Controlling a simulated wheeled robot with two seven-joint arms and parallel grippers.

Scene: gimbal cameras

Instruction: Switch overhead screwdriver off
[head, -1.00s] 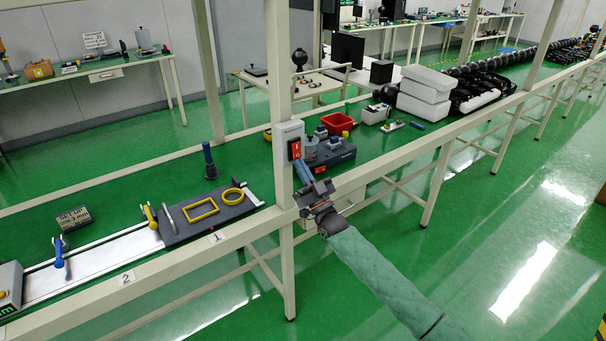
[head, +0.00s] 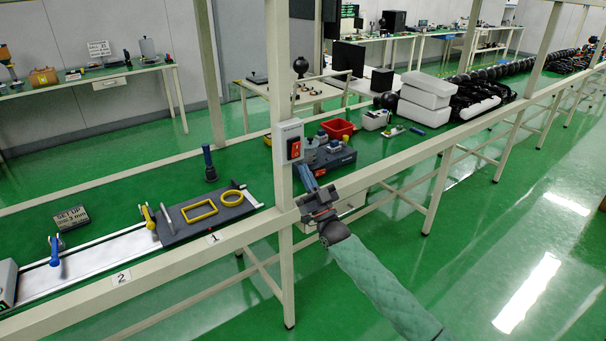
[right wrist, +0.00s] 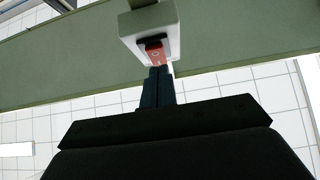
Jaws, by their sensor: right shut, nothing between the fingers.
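A pale switch box (head: 285,131) with a red rocker switch (head: 294,147) is fixed to the beige post. In the right wrist view the box (right wrist: 171,37) is straight ahead, and the red rocker (right wrist: 155,54) shows a pale mark and a dark part above it. My right gripper (head: 300,166) is just below the box, its fingers pointing up at it. In the right wrist view its shut, empty fingers (right wrist: 159,72) overlap the rocker's lower edge; I cannot tell whether they touch. My left gripper is not in view. I cannot identify an overhead screwdriver for certain.
The beige post (head: 286,230) and the long front rail (head: 390,172) stand close to my right arm. A dark fixture plate (head: 230,211), an upright dark blue tool (head: 209,163) and a red bin (head: 337,128) lie behind the rail. The green floor at right is clear.

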